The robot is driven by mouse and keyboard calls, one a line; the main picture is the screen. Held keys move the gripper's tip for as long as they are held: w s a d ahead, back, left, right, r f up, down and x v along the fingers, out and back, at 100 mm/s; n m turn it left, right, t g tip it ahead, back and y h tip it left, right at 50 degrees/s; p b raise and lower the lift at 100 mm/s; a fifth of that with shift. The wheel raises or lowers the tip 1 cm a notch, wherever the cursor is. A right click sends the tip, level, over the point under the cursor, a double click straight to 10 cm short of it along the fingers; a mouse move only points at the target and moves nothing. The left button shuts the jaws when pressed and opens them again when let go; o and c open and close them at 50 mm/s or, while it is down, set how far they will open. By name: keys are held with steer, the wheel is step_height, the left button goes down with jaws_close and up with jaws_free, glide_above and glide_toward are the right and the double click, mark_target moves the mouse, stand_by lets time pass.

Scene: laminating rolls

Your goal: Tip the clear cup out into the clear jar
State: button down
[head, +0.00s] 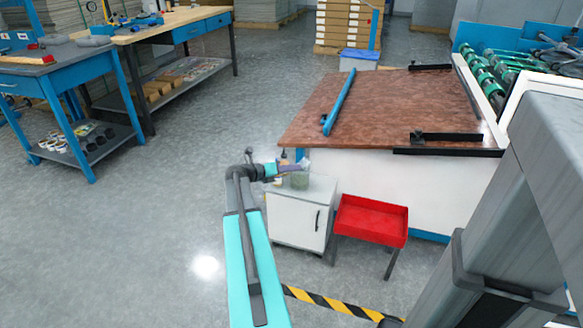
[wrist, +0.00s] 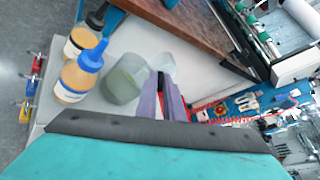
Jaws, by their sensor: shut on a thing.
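The clear cup (wrist: 161,62) is a small, pale see-through shape at the tips of my gripper (wrist: 167,82), which is shut on it. In the head view the cup (head: 306,162) and my gripper (head: 297,167) are just above the clear jar. The clear jar (wrist: 124,79) looks greenish and stands beside the fingers in the wrist view. In the head view the jar (head: 299,181) stands on a small white cabinet (head: 318,190). The fingers partly hide the cup, and I cannot tell its contents or its exact tilt.
A red tray (head: 371,220) is right of the cabinet. A brown-topped table (head: 390,105) is behind. Open floor lies left.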

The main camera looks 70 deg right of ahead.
steer(key=shift+w+d+r+n+g+p, duration=0.15)
steer(key=shift+n+p, duration=0.2)
steer(key=shift+p, duration=0.55)
steer(key=shift+w+a+n+g+p, duration=0.1)
steer(key=shift+n+g+p, duration=0.15)
steer(key=shift+p, duration=0.65)
steer(key=shift+w+d+r+n+g+p, duration=0.1)
steer(key=shift+n+p, duration=0.3)
steer(key=shift+p, duration=0.5)
steer(key=shift+s+f, duration=0.15)
